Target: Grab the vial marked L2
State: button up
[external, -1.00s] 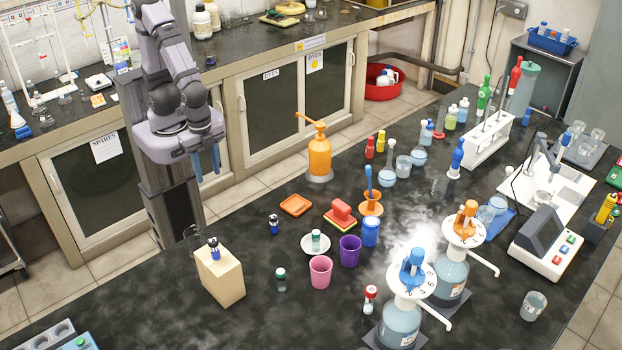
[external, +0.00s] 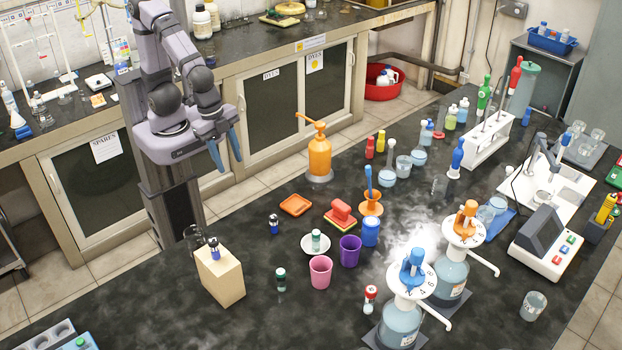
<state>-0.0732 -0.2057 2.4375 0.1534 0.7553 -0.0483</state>
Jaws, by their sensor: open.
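Several small capped vials stand on the dark bench, and I cannot read a mark on any of them, so I cannot tell which is L2. One with a blue body (external: 273,225) stands on the bench left of centre. Another blue one (external: 214,249) stands on a wooden block (external: 222,277). A green-capped vial (external: 316,240) stands on a white dish (external: 308,249). Another green-capped vial (external: 281,279) stands in front. A red-capped vial (external: 370,298) stands by the blue-topped bottle. My gripper (external: 229,164) is open and empty, its blue fingers hanging above and behind the vials.
A pink cup (external: 320,272) and a purple cup (external: 349,251) stand close to the dish. An orange pump bottle (external: 319,156) and orange tray (external: 296,205) stand behind. Dispenser bottles (external: 399,325) crowd the front right. Bare bench lies around the middle-left vials.

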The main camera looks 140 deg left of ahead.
jog(key=w+a+r+m+t+b, duration=0.1)
jog(key=w+a+r+m+t, duration=0.1)
jog(key=w+a+t, duration=0.6)
jog(key=w+a+r+m+t, duration=0.1)
jog(key=w+a+r+m, duration=0.1)
jog(key=w+a, duration=0.8)
jog(key=s+d+f+m+g+h+b, duration=0.15)
jog(key=s+d+f+m+h, duration=0.25)
jog(key=s+d+m+h, duration=0.45)
jog(key=n+h, duration=0.3)
send_near(274, 222)
jog(key=f, duration=0.1)
jog(key=d+f, duration=0.1)
jog(key=f, duration=0.1)
jog(key=shift+w, duration=0.15)
jog(key=shift+p+x, duration=0.6)
jog(key=shift+x, duration=0.6)
jog(key=p+x, duration=0.1)
jog(key=x, duration=0.1)
jog(key=p+x, duration=0.1)
jog(key=x, duration=0.1)
jog(key=shift+w+d+r+p, duration=0.15)
jog(key=shift+r+p, duration=0.15)
jog(key=shift+r, duration=0.1)
jog(key=shift+w+d+f, duration=0.25)
jog(key=shift+w+f, duration=0.05)
